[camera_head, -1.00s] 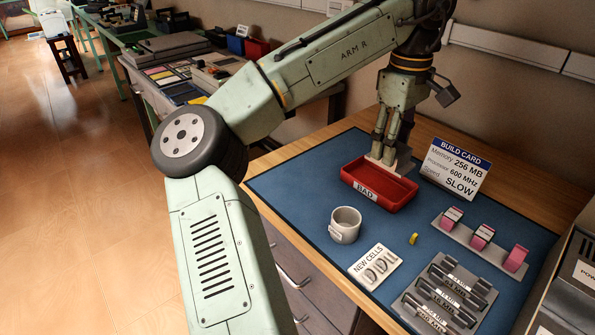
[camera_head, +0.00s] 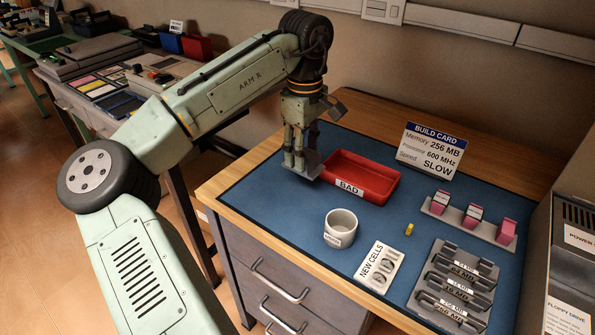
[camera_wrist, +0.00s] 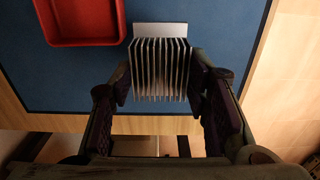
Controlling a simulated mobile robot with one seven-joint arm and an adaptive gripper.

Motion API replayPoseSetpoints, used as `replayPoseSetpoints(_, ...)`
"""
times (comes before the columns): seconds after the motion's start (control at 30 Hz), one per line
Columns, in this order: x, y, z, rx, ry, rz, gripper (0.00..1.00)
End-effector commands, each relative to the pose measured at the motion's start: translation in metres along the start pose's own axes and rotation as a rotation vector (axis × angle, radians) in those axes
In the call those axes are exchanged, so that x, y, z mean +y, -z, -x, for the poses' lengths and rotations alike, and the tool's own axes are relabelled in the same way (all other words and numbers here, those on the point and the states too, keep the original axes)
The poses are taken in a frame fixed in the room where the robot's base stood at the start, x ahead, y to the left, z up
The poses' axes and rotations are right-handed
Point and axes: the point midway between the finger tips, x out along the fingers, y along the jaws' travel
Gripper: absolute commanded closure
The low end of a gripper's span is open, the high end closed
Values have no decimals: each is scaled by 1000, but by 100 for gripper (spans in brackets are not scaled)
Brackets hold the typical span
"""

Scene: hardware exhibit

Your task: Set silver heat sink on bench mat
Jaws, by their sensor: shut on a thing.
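The silver heat sink (camera_wrist: 159,68) is finned with a flat plate, and it sits between the fingers of my gripper (camera_wrist: 162,85) in the wrist view. My gripper is shut on it. In the head view my gripper (camera_head: 300,162) points down beside the red tray, with the heat sink (camera_head: 308,167) showing as a grey plate at its fingertips. The blue bench mat (camera_head: 283,215) lies beneath. I cannot tell whether the heat sink touches the mat.
The red BAD tray (camera_head: 372,180) is right of my gripper. A grey cup (camera_head: 341,229), NEW CELLS holder (camera_head: 379,266), small yellow piece (camera_head: 409,229), pink-block rack (camera_head: 471,219), module rack (camera_head: 455,285) and build card (camera_head: 433,151) stand farther right. Bare mat lies left of the tray.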

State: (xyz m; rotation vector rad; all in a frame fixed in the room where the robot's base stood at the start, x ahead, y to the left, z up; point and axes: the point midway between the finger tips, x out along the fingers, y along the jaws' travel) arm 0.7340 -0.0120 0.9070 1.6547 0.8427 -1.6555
Motion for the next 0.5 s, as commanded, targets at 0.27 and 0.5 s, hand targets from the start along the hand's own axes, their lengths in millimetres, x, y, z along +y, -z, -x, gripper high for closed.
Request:
replayPoseSetpoints(0.27, -1, 0, -26, 0, 1, 0, 73)
replayPoseSetpoints(0.5, 0, 0, -56, 0, -1, 0, 73)
